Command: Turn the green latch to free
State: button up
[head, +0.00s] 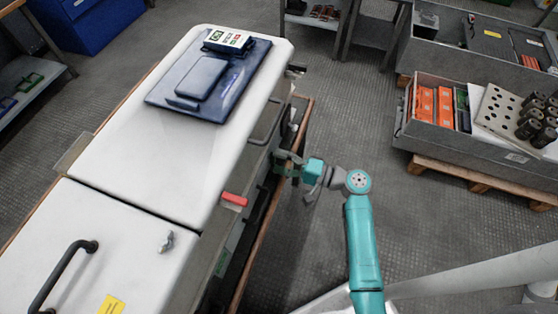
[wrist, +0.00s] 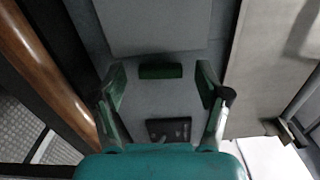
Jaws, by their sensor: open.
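The green latch (wrist: 161,71) shows in the wrist view as a short dark green bar on a grey face. It lies crosswise between the fingertips of my gripper (wrist: 161,80). The gripper is open, with one finger on each side of the latch and a visible gap on both sides. Whether the fingers reach the latch's depth I cannot tell. In the head view my gripper (head: 285,162) is at the right side of the white-topped cabinet (head: 135,165). I cannot make out the green latch there.
A red handle (head: 235,199) sits on the cabinet's side edge. A dark plate (wrist: 168,130) lies below the latch in the wrist view. A brown rail (head: 262,235) runs along the cabinet's side. A grey crate (head: 435,140) stands at right. Floor between is clear.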

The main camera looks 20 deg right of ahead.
jog(key=v, duration=1.1)
jog(key=shift+s+d, duration=0.2)
jog(key=shift+s, duration=0.05)
jog(key=s+a+f+m+g+h, duration=0.1)
jog(key=s+a+f+h, duration=0.2)
jog(key=a+f, duration=0.15)
jog(key=s+a+f+m+h, duration=0.1)
jog(key=s+a+f+h, duration=0.15)
jog(key=a+f, duration=0.2)
jog(key=s+f+n+g+h, duration=0.1)
jog(key=s+f+n+h, duration=0.15)
jog(key=s+h, duration=0.45)
jog(key=s+r+n+t, duration=0.2)
jog(key=s+r+n, duration=0.2)
jog(key=s+r, duration=0.3)
jog(key=s+r+n+t, duration=0.2)
jog(key=s+r+n, duration=0.3)
jog(key=s+r, duration=0.3)
notch_tip(320, 180, up, 5)
jog(key=shift+s+f, duration=0.1)
jog(key=shift+s, duration=0.05)
